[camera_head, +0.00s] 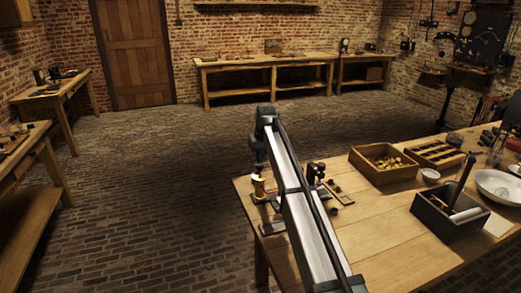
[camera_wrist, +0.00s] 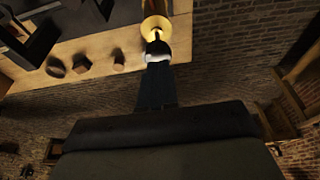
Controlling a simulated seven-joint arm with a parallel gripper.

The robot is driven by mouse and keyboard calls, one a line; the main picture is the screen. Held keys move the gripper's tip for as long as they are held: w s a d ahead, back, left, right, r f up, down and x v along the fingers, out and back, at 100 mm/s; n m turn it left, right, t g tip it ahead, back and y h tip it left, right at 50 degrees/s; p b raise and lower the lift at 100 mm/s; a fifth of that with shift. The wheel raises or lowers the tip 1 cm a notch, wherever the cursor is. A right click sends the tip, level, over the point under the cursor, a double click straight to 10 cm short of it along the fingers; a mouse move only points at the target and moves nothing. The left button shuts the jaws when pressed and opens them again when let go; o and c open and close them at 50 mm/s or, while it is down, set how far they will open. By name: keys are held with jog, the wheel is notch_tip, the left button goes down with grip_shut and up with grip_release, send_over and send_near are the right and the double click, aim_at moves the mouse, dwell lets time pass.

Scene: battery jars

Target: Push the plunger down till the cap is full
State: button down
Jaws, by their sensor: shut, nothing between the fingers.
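A small brass-yellow piece (camera_head: 259,186) stands upright on a dark base near the left corner of the workbench in the head view; I take it to be the plunger device. In the wrist view its round yellow disc (camera_wrist: 155,27) lies at the tip of my gripper (camera_wrist: 156,60). The gripper is shut with nothing held, and it is directly over the disc. I cannot tell whether the tip touches it. A pale band shows around the dark tip. The cap and how full it is cannot be made out. In the head view, my arm hides part of this area.
The wooden workbench (camera_head: 390,235) holds small dark fittings (camera_head: 317,172) right of my arm, a wooden box of brass parts (camera_head: 383,165), a slotted tray (camera_head: 435,154), a dark open box (camera_head: 450,215) and a white dish (camera_head: 497,186). A grey flat block (camera_head: 272,228) lies near the left edge.

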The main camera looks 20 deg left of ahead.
aim_at(260, 165)
jog(key=shift+f, duration=0.4)
jog(key=shift+f, duration=1.35)
jog(key=shift+r, duration=0.55)
jog(key=v, duration=1.3)
jog(key=shift+w+a+r, duration=0.25)
